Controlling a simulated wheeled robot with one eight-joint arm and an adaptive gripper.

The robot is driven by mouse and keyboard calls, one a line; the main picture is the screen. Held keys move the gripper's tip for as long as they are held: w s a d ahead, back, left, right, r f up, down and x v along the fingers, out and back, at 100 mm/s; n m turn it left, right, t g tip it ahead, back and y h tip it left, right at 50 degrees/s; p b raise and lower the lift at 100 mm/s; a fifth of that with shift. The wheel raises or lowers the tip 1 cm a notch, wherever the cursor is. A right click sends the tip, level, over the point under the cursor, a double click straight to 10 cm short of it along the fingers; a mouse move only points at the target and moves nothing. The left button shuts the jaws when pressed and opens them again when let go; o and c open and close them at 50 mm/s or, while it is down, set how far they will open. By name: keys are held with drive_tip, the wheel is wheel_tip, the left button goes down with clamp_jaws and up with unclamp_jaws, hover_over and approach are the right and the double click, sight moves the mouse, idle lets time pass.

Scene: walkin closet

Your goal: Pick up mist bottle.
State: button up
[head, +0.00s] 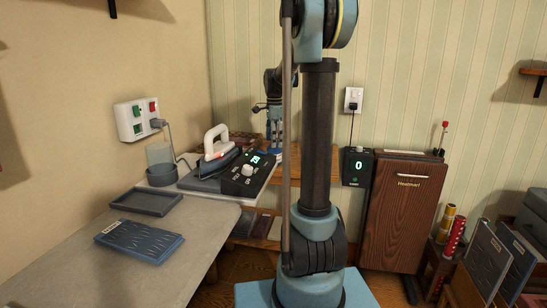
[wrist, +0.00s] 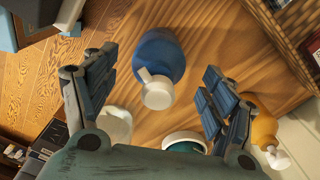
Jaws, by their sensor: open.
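In the wrist view, a blue bottle (wrist: 160,56) with a white nozzle-like top (wrist: 156,92) appears on a wooden surface (wrist: 215,40). It looks like the mist bottle. My gripper (wrist: 158,68) is open, with one finger to each side of this bottle in the picture and visible gaps between. Nothing is held. In the head view my gripper (head: 275,112) is small and points down over the wooden table (head: 318,160) by the back wall.
A woven basket (wrist: 268,15) stands upper right.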

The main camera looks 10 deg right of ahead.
sight(274, 150)
drive_tip(key=shift+f, duration=2.65)
drive_tip(key=c, duration=1.4)
